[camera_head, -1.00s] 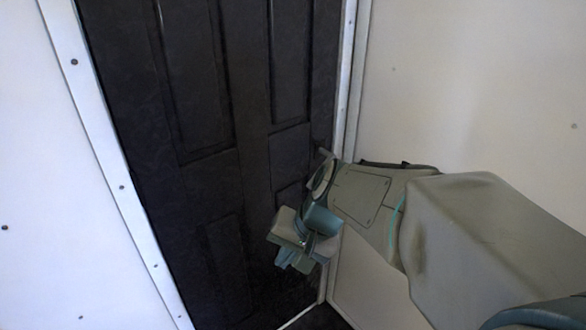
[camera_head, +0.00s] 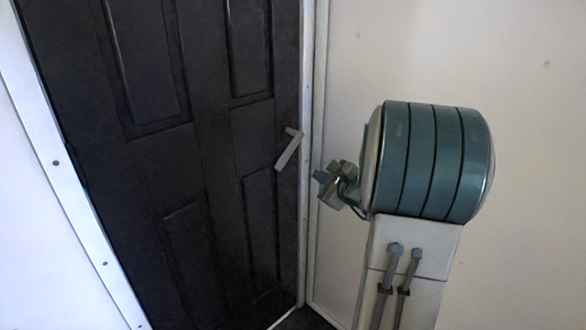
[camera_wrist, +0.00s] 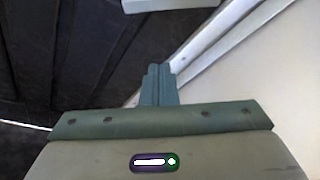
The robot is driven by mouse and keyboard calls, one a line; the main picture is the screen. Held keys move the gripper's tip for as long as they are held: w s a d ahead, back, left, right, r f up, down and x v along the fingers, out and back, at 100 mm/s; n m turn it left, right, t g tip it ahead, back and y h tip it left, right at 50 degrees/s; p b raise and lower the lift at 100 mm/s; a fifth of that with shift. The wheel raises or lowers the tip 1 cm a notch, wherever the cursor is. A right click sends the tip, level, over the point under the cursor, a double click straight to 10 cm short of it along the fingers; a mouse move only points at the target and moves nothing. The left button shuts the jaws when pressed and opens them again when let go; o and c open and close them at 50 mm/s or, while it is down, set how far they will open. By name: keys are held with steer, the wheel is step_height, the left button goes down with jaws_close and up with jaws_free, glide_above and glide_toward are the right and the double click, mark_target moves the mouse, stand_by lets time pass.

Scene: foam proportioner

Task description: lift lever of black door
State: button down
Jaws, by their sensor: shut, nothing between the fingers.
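The black door (camera_head: 160,150) is shut in its white frame, and it also shows in the wrist view (camera_wrist: 70,55). Its grey lever (camera_head: 289,149) is on the door's right side and slants down to the left. In the wrist view a pale bar at the top edge looks like part of the lever (camera_wrist: 165,4). My gripper (camera_head: 321,182) is to the right of the lever and a little lower, apart from it in the picture. In the wrist view its fingers (camera_wrist: 158,78) are together with nothing between them.
The white door frame (camera_head: 311,150) runs beside the lever. A pale wall (camera_head: 530,200) stands to the right behind my arm. Another white wall (camera_head: 20,200) is at the left. The door surface left of the lever is clear.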

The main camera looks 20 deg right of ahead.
steer(key=shift+w, duration=0.1)
steer(key=w+a, duration=0.3)
steer(key=w, duration=0.5)
steer(key=shift+w+a+r, duration=0.25)
steer(key=shift+a+r, duration=0.1)
steer(key=shift+r+p, duration=0.15)
steer(key=shift+p, duration=0.35)
